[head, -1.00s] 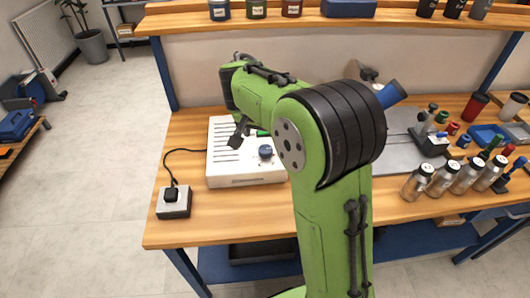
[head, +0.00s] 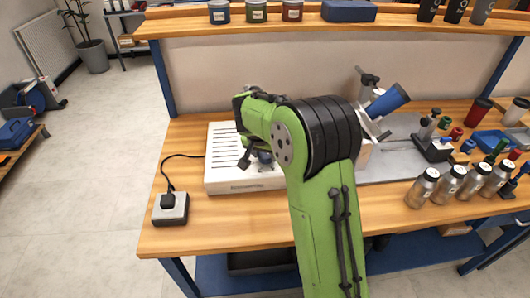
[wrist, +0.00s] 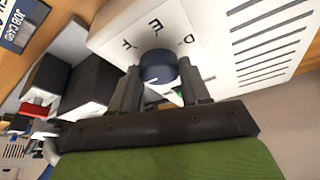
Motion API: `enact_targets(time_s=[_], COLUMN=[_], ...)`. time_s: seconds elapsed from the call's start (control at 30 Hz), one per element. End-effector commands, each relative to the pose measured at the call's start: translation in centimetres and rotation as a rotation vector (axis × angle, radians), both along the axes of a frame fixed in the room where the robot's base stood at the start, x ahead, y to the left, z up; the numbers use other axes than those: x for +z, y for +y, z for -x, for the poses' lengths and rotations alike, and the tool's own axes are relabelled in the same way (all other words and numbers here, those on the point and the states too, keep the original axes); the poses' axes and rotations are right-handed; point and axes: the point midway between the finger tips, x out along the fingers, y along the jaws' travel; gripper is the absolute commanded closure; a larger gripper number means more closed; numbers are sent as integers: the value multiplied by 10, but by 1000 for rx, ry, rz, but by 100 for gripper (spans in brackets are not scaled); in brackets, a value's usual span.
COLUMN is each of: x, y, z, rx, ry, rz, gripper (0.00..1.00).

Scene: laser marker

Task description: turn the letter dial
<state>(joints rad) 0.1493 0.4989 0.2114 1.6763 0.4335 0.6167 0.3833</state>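The letter dial (wrist: 158,67) is a dark blue round knob on a white box (wrist: 215,25) with printed letters around it. In the wrist view, my gripper (wrist: 160,75) has its two dark fingers apart, one on each side of the dial, with the tips near its sides. I cannot tell for sure whether they touch it. In the head view, my gripper (head: 250,157) is low over the front right part of the white box (head: 225,180). My arm hides much of the box's right side, and the dial shows only partly there.
A grey socket block (head: 170,208) with a black plug and cable is left of the box. The marking machine with a blue cylinder (head: 387,101) stands right, behind my arm. Several metal bottles (head: 448,182) line the right front.

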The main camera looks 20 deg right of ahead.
Motion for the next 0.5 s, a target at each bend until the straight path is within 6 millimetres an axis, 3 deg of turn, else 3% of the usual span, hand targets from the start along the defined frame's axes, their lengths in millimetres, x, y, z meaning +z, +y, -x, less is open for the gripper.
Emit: enact_targets(time_s=[0.03,0.13,0.5], x=[0,0,1], y=[0,0,-1], z=[0,0,1], rx=[0,0,73], ry=[0,-1,0], rz=[0,-1,0], gripper=[71,84,84])
